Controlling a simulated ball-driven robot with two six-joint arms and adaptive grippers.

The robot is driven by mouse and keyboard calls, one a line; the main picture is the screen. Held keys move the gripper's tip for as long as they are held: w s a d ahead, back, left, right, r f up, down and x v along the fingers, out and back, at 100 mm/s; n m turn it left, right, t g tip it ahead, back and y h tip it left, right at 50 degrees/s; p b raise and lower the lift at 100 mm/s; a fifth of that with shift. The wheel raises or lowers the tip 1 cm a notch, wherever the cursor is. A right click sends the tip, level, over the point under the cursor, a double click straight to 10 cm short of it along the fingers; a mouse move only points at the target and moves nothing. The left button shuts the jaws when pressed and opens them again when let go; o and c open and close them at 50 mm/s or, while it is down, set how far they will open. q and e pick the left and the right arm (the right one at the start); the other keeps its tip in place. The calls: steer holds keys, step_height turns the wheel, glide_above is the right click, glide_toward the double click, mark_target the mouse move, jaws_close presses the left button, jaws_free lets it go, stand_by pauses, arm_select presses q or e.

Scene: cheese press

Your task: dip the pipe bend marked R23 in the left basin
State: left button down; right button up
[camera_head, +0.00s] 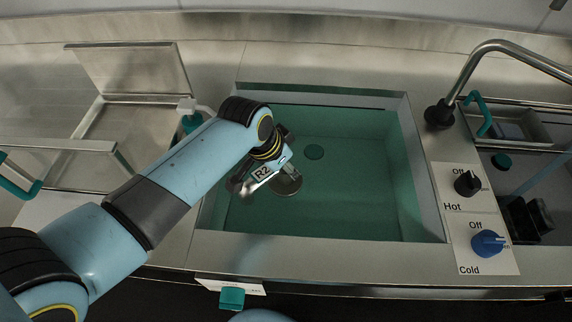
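The large basin (412,238) in the middle of the picture is the left of the two basins in view and holds teal-tinted water. My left gripper (264,174) reaches over its left part, pointing down. It appears shut on a small silvery pipe bend (249,184) with a white label reading "R2"; the rest of the marking is hidden. The bend shows over the water beside the round drain; whether it touches the water I cannot tell. My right gripper (528,216) seems to be the dark shape at the right, and its fingers are unclear.
A curved tap (492,46) stands on the right divider, with a black Hot knob (467,183) and a blue Cold knob (487,243). A raised steel lid (130,68) stands at left. A smaller basin (500,158) is at right.

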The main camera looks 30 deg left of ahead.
arm_select(q)
step_height(320, 180, down, 13)
steer(key=b, duration=0.8)
steer(key=shift+w+f+b, duration=0.1)
steer(key=shift+f+b, duration=0.1)
steer(key=shift+b, duration=0.1)
stand_by(0.4)
stand_by(1.5)
stand_by(2.6)
step_height(320, 180, up, 12)
steer(key=p, duration=1.2)
steer(key=shift+r+p, duration=0.15)
steer(key=shift+p, duration=0.2)
